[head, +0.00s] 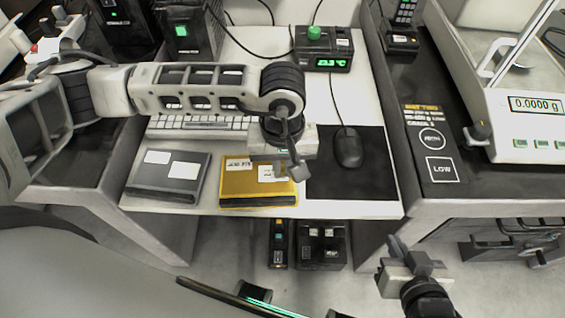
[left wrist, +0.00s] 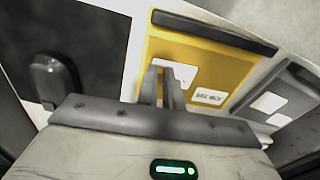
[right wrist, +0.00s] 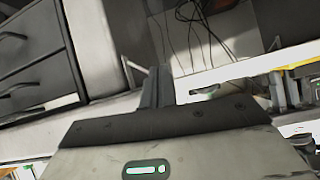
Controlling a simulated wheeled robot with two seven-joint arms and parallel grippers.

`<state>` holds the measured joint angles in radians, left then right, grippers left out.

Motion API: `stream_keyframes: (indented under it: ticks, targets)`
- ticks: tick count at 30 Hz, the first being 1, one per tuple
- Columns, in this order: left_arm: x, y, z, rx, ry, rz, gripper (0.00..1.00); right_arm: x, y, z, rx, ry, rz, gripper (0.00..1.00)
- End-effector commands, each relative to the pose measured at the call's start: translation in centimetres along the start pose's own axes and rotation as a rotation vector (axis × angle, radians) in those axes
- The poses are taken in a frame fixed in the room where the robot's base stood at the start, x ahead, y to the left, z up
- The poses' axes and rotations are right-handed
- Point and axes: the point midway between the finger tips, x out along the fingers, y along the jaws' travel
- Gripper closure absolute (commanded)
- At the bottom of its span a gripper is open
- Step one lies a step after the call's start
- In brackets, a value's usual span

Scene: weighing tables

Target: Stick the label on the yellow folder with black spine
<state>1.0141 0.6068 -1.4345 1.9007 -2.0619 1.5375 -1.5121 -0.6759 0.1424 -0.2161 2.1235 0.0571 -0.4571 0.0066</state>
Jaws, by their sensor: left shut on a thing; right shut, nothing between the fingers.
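The yellow folder with black spine (head: 232,186) lies flat near the front edge of the white table, its spine toward the front. It also shows in the left wrist view (left wrist: 232,66). A printed white label (head: 238,163) is on its upper left part. My left gripper (head: 285,172) is over the folder's right part, shut on a second white label (head: 268,174), also seen in the left wrist view (left wrist: 182,72). I cannot tell whether this label touches the cover. My right gripper (head: 401,252) is shut and empty, in front of the tables.
A dark grey folder (head: 170,178) with two white labels lies left of the yellow one. A black mat (head: 376,178) with a mouse (head: 348,148) is on the right. A keyboard (head: 190,126) lies behind. A balance (head: 530,125) stands on the right table.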

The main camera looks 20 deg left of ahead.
Motion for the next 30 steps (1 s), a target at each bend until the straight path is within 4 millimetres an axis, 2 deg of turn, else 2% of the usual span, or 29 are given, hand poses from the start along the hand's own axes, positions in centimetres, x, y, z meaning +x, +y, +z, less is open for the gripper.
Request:
stream_keyframes:
  ticks: [10,12,13,26,29,30]
  targets:
    - [0.4,-0.2,0.2,0.0,-0.007,-0.007,1.0,0.0,0.0,0.2,0.0,-0.003,0.0,1.0]
    - [0.4,-0.2,0.2,0.0,-0.007,-0.008,0.76,0.0,0.0,0.2,0.0,-0.003,0.0,1.0]
    - [0.4,-0.2,0.2,0.0,-0.007,-0.008,0.67,0.0,0.0,0.2,0.0,-0.003,0.0,1.0]
    - [0.4,-0.3,0.1,-0.002,-0.005,-0.009,0.67,0.0,0.0,0.1,0.008,-0.002,-0.004,1.0]
    - [0.4,-0.3,0.1,-0.002,-0.005,-0.009,0.67,-1.0,-0.8,-1.2,0.049,0.018,-0.024,1.0]
    - [-0.5,-0.2,0.0,-0.001,-0.001,-0.006,0.67,-1.1,-0.8,-1.5,0.056,0.024,-0.028,1.0]
